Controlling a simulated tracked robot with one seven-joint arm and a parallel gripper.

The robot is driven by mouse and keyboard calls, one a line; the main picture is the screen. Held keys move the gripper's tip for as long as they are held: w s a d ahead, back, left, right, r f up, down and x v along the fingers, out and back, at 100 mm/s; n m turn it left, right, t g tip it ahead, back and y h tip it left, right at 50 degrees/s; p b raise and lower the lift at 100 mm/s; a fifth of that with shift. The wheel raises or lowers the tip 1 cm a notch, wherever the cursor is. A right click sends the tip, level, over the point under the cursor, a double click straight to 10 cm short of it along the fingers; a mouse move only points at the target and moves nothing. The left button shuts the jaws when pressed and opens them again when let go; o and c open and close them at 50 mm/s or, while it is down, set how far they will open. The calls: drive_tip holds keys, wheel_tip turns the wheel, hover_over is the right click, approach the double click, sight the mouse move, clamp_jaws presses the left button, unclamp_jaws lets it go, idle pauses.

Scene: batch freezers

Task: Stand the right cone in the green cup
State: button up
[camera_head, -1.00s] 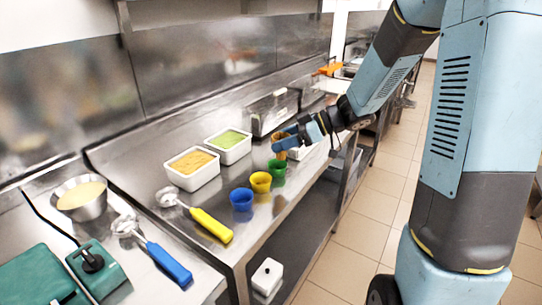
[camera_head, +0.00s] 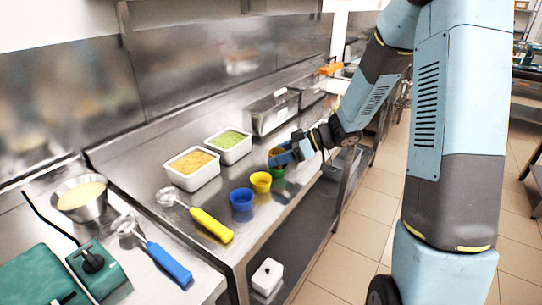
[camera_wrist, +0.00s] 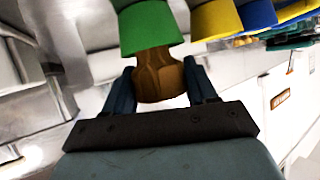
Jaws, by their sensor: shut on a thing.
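My gripper (camera_head: 282,154) is shut on a brown cone (camera_head: 275,151), right at the green cup. In the wrist view the cone (camera_wrist: 160,76) sits between the two blue fingers (camera_wrist: 158,88). The green cup (camera_head: 278,173) is the farthest of the row of three cups, and my gripper partly hides it in the head view. In the wrist view the green cup (camera_wrist: 150,28) meets the cone, and its rim covers the cone's narrow end. I cannot tell how deep the cone sits, or whether it touches the cup.
A yellow cup (camera_head: 261,182) and a blue cup (camera_head: 241,199) stand beside the green one. White tubs of orange (camera_head: 193,185) and green (camera_head: 229,157) ice cream stand behind. A yellow-handled scoop (camera_head: 211,225) lies nearer. The counter's front edge is close to the cups.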

drive_tip(key=shift+f, duration=0.25)
drive_tip(key=o, duration=1)
